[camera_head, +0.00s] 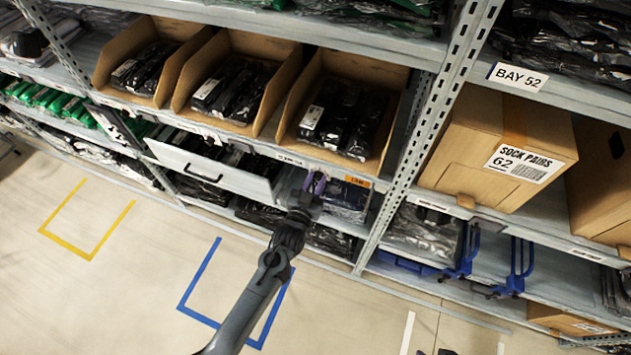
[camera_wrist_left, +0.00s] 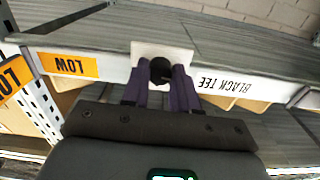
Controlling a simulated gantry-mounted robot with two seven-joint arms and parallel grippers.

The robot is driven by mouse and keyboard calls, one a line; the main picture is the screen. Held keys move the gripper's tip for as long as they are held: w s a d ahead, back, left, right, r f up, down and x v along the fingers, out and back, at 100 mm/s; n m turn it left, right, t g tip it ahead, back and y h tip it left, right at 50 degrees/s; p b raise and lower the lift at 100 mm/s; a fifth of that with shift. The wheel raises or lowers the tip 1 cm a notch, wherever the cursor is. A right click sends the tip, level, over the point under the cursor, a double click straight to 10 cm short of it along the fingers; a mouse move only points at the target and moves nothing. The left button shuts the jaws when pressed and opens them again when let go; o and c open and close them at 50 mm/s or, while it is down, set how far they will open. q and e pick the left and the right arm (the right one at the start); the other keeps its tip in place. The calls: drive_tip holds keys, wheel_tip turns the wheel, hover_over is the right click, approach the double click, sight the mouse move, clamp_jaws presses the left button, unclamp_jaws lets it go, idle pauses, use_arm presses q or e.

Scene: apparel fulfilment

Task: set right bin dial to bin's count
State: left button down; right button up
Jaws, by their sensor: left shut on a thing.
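The right bin (camera_head: 285,128) is an open cardboard bin holding dark, plastic-wrapped packs; I cannot make out an exact count. A dark round dial knob (camera_wrist_left: 160,69) on a white square plate (camera_wrist_left: 178,50) is on the shelf edge in the left wrist view. My left gripper (camera_head: 317,184) is at the shelf edge below the right bin, its purple fingers shut on the knob, one on each side. The fingers also show in the left wrist view (camera_wrist_left: 160,85). Any dial marking is unreadable. Small dark tips at the bottom edge may be my right gripper (camera_head: 434,352).
An orange LOW tag (camera_head: 358,182) and a BLACK TEE label (camera_wrist_left: 226,81) flank the dial. Two similar bins stand left. A white drawer front (camera_head: 210,172) juts out nearby. A SOCK PAIRS box (camera_head: 460,160) and blue brackets (camera_head: 515,270) are right of the upright. The floor is open.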

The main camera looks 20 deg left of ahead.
use_arm(q)
drive_tip(key=shift+m, duration=0.4)
drive_tip(key=m+p, duration=0.1)
drive_tip(key=m, duration=0.1)
drive_tip(key=shift+r+m, duration=0.1)
drive_tip(key=shift+m, duration=0.3)
drive_tip(key=shift+m+p, duration=0.9)
drive_tip(key=shift+m, duration=1.1)
drive_tip(key=c, duration=0.9)
unclamp_jaws()
drive_tip(key=shift+o, duration=0.2)
drive_tip(key=shift+s, duration=0.1)
drive_tip(key=s, duration=1)
drive_tip(key=shift+s, duration=0.3)
